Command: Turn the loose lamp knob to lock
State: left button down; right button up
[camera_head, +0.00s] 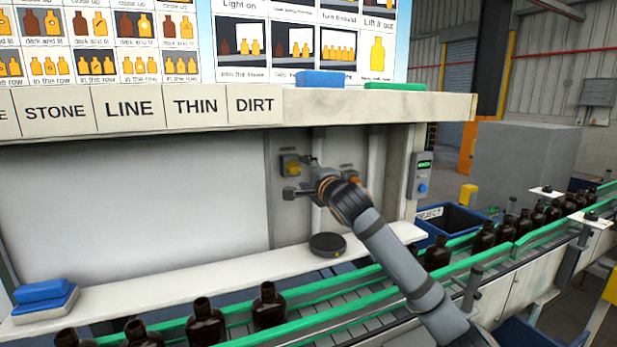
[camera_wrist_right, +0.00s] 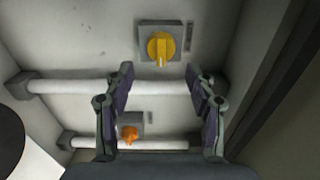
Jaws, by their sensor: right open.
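A yellow knob (camera_head: 291,167) sits on a grey square plate on the booth's back wall. In the right wrist view the yellow knob (camera_wrist_right: 160,48) appears just past the fingertips, centred between them. A smaller orange knob (camera_wrist_right: 130,133) sits on another plate, seen between the finger bases; part of it shows in the head view (camera_head: 354,181). Which knob is the lamp's I cannot tell from labels. My right gripper (camera_wrist_right: 160,74) is open and empty, pointing at the wall; no contact with the yellow knob is visible. My left gripper is out of view.
Two pale tubes (camera_wrist_right: 100,87) cross the wall beside the knobs. A dark round disc (camera_head: 328,244) lies on the white shelf (camera_head: 230,273). Amber bottles (camera_head: 269,306) stand on the conveyor below my right arm. A control box (camera_head: 422,176) hangs at right.

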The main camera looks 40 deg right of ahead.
jog(key=v, duration=0.4)
jog(key=shift+w, duration=0.1)
jog(key=shift+f, duration=0.1)
dwell(0.5)
